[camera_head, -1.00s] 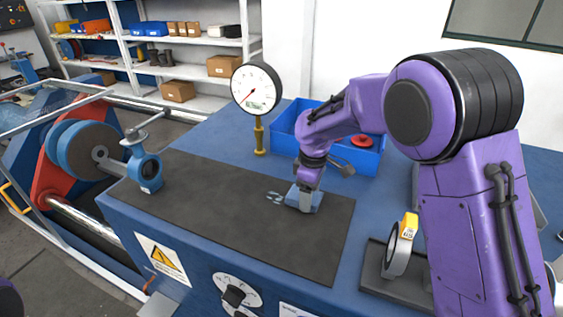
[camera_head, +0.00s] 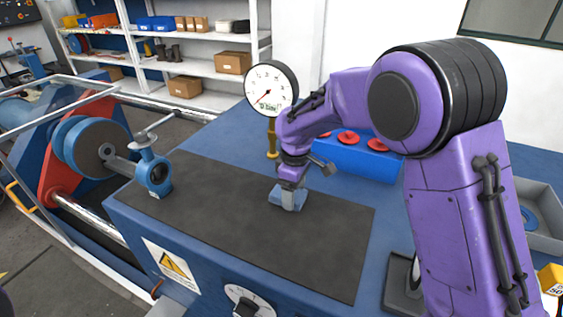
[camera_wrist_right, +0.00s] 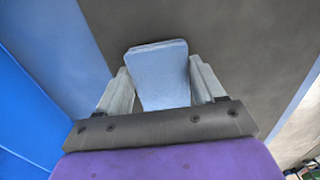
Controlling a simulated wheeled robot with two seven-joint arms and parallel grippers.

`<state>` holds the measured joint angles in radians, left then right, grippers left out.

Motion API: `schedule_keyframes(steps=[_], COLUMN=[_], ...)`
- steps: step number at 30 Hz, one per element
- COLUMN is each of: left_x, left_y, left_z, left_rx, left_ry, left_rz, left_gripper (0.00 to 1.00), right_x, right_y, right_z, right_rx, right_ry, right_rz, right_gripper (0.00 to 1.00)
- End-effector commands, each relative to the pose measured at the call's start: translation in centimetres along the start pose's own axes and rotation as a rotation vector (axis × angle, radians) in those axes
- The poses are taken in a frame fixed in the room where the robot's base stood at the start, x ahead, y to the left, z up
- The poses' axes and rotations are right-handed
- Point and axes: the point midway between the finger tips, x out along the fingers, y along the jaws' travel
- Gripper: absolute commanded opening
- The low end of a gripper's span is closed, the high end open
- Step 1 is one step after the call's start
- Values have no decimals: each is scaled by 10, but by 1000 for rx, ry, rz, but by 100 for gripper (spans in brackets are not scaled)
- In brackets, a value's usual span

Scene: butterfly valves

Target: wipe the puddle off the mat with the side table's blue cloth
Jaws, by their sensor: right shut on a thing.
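My right gripper (camera_head: 288,203) is shut on the light blue cloth (camera_head: 274,196), low over the back part of the dark grey mat (camera_head: 230,235). The cloth appears to touch the mat, but exact contact is hard to tell. In the right wrist view the folded cloth (camera_wrist_right: 160,75) sits between the two fingers. No puddle shows on the bare mat now; the spot under the cloth and gripper is hidden. My left gripper is not in view.
A pressure gauge (camera_head: 271,88) on a brass stem stands behind the mat. A blue bin (camera_head: 355,162) with red parts is behind right of the gripper. A blue valve (camera_head: 153,172) stands at the mat's left end. A grey tray (camera_head: 543,215) is far right. The mat's front is clear.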

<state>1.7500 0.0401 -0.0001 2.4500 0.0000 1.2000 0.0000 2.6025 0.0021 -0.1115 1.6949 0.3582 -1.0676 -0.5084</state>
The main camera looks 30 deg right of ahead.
Motion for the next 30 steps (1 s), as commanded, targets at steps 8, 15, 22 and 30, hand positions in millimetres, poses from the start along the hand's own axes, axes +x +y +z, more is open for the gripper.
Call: schedule_keyframes(steps=[8, 15, 22, 30], left_x=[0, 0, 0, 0], left_y=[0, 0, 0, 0], left_z=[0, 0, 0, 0], left_rx=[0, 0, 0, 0], left_ry=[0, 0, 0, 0], left_rz=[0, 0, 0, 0], left_gripper=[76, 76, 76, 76], right_x=[-19, -40, -61, -80], right_y=[-3, -5, -3, -1], right_z=[-5, -8, -3, 2], right_rx=[6, 1, 9, 18], right_ry=[5, 2, 3, 1], right_rz=[3, 1, 2, 1], right_gripper=[40, 40, 40, 40])
